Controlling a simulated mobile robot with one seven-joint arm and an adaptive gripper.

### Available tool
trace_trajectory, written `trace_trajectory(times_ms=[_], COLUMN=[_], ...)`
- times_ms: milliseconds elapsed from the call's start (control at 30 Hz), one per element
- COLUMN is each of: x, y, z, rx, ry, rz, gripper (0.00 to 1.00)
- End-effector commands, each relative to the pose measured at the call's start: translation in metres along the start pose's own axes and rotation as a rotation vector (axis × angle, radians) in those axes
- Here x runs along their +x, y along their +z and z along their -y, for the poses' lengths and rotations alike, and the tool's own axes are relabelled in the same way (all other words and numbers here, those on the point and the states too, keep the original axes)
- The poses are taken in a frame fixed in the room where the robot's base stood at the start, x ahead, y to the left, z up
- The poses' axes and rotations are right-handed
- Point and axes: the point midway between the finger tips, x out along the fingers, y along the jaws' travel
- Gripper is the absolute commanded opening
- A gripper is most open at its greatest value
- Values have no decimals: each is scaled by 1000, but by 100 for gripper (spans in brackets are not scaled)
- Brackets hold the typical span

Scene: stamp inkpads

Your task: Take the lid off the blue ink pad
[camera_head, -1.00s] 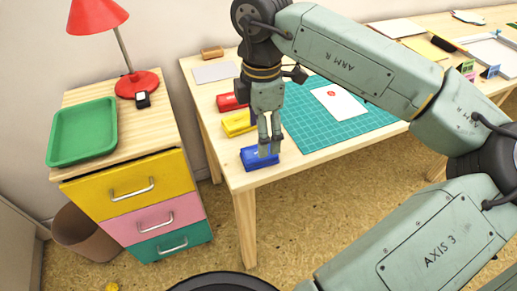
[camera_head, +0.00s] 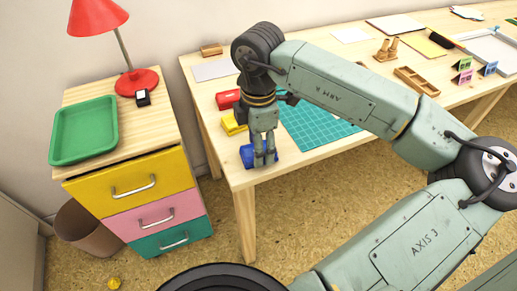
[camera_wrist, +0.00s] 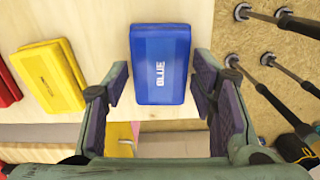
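The blue ink pad (camera_head: 247,156), lid on, lies at the near left corner of the table. My gripper (camera_head: 264,162) points down at it and partly hides it in the head view. In the wrist view the blue pad (camera_wrist: 160,50) lies flat, its lid marked "BLUE". My gripper (camera_wrist: 161,88) is open there, with one finger to each side of the pad's near end. No grip on the pad shows. I cannot tell the exact height of the fingertips above the table.
A yellow pad (camera_head: 233,125) and a red pad (camera_head: 228,99) lie behind the blue one. The green cutting mat (camera_head: 315,118) is to the right. A drawer cabinet (camera_head: 128,188) with a green tray (camera_head: 84,155) stands left, across a gap.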

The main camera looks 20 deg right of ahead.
Motion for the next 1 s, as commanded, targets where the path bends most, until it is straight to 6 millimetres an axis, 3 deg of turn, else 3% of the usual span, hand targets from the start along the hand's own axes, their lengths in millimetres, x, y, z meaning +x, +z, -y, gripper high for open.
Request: trace_trajectory(times_ms=[300, 667, 933, 1000], x=[0, -4, -34, -34], y=[0, 0, 1, -8], z=[0, 0, 0, 12], rx=[0, 0, -1, -2], ry=[0, 0, 2, 0], rz=[0, 1, 4, 3], gripper=[28, 28, 28, 28])
